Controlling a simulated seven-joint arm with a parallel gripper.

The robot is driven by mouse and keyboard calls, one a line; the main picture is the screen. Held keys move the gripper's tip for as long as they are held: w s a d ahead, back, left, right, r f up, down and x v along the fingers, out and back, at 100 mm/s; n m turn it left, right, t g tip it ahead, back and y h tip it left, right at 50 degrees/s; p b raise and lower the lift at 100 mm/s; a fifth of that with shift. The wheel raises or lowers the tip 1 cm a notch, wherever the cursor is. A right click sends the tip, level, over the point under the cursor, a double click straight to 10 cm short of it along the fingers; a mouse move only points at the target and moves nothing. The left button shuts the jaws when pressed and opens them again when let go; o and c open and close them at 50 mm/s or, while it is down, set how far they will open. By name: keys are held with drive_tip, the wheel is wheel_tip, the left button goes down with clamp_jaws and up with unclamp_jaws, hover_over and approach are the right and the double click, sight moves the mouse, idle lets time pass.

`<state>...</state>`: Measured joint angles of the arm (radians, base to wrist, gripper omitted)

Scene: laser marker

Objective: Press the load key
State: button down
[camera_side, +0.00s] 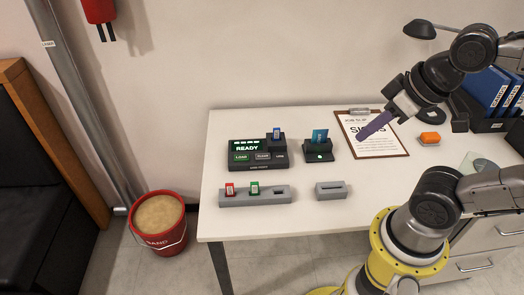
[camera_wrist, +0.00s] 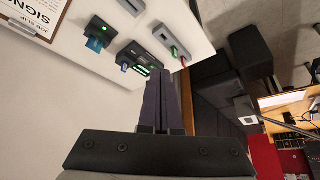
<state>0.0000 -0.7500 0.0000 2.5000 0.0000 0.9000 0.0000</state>
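The black marker console (camera_side: 258,166) stands on the white table, its green display (camera_side: 247,146) reading READY. The green load key (camera_side: 241,157) is at the left of its front row, beside a grey key (camera_side: 262,156). A blue stick (camera_side: 277,132) stands upright in the console's raised right part. My gripper (camera_side: 362,136) is in the air to the right of the console, over the clipboard in the picture, well apart from the key. Its purple fingers (camera_wrist: 167,80) are together with nothing between them. The console (camera_wrist: 148,60) shows small in the wrist view; the load key cannot be made out there.
A black card stand (camera_side: 318,155) with a blue card is right of the console. A grey rack (camera_side: 255,196) with red and green sticks and a grey slotted block (camera_side: 331,190) lie in front. A clipboard (camera_side: 372,140) and orange object (camera_side: 430,138) are farther right.

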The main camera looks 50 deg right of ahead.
idle(0.3)
drive_tip(key=w+r+n+t, duration=0.3)
drive_tip(key=w, duration=0.9)
drive_tip(key=w+r+n+t, duration=0.3)
drive_tip(key=w+n, duration=0.1)
drive_tip(key=w, duration=0.9)
drive_tip(key=w+d+f+n, duration=0.1)
drive_tip(key=w+f, duration=0.5)
drive_tip(key=f, duration=0.2)
drive_tip(key=w+d+f, duration=0.1)
drive_tip(key=w+f, duration=0.5)
drive_tip(key=f, duration=0.3)
wheel_tip(320, 180, down, 8)
drive_tip(key=s+g, duration=0.1)
drive_tip(key=g, duration=0.1)
drive_tip(key=shift+s+a+r, duration=0.15)
drive_tip(key=shift+s+r, duration=0.05)
drive_tip(key=shift+s, duration=0.05)
drive_tip(key=shift+f, duration=0.15)
